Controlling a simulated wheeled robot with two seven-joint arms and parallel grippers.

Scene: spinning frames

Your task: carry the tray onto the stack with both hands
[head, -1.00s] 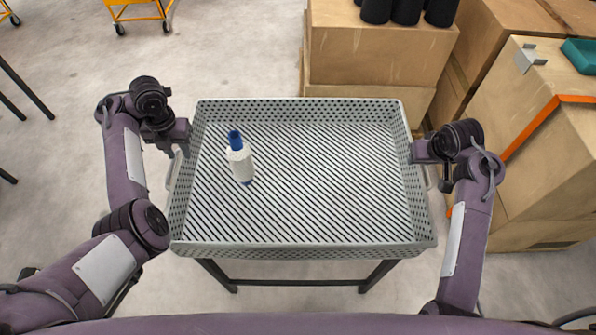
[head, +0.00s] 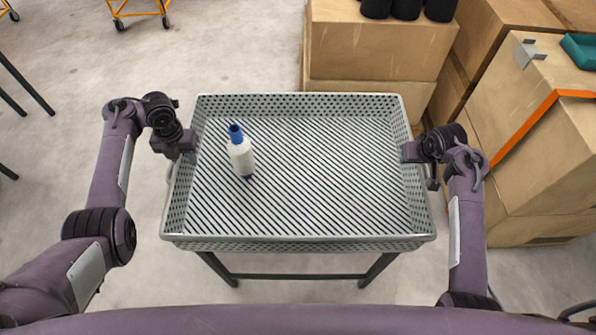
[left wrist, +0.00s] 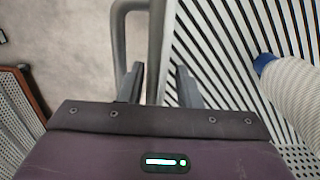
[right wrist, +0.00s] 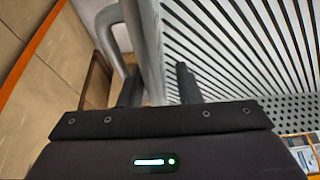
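The grey perforated tray (head: 300,245) rests above a dark-legged stand, across the middle of the head view. My left gripper (head: 186,150) is at the tray's left rim. In the left wrist view its fingers (left wrist: 160,82) stand apart, with a grey handle tube (left wrist: 157,45) between them and a gap beside it. My right gripper (head: 412,153) is at the right rim. In the right wrist view its fingers (right wrist: 158,85) also stand apart around a tube (right wrist: 150,45). Contact with the tubes is unclear.
Cardboard boxes (head: 375,50) stand behind the tray, with black cylinders (head: 405,8) on top. More boxes (head: 545,150) with an orange strap (head: 530,130) are close on the right, with a green bin (head: 580,50).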

